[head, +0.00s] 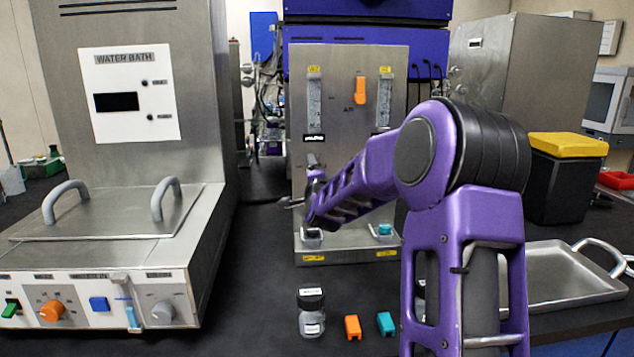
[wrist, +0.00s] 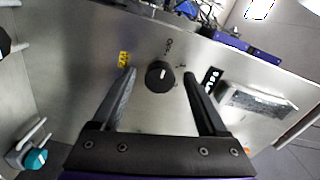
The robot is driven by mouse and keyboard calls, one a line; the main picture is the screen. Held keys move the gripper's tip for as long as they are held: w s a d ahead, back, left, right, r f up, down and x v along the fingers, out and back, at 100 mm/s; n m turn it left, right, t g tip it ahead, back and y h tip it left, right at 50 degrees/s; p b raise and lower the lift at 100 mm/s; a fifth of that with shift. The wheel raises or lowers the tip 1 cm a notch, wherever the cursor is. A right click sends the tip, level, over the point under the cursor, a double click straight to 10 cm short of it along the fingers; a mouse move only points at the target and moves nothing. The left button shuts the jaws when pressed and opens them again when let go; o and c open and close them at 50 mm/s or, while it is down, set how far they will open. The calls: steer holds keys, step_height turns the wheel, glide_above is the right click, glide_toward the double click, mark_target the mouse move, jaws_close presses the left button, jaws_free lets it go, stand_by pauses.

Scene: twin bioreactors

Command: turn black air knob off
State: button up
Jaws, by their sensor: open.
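The black air knob (wrist: 160,76) is a round black dial with a light pointer mark on a grey metal panel (head: 350,120). In the wrist view it lies between and just beyond the tips of my open gripper (wrist: 160,73). The fingers stand on either side of it, with a gap on both sides, and hold nothing. A yellow label (wrist: 124,60) is left of the knob and a black label (wrist: 211,79) is right of it. In the head view my gripper (head: 303,203) is in front of the panel's left side, and the knob is hidden or too small to tell there.
An orange handle (head: 360,91) and two flowmeters (head: 314,103) are higher on the panel. A teal knob (head: 384,230) is low on it. A jar (head: 311,313), orange block (head: 352,327) and teal block (head: 386,324) stand in front. A water bath (head: 110,250) is at left, a metal tray (head: 560,275) at right.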

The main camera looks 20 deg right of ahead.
steer(key=v, duration=1.7)
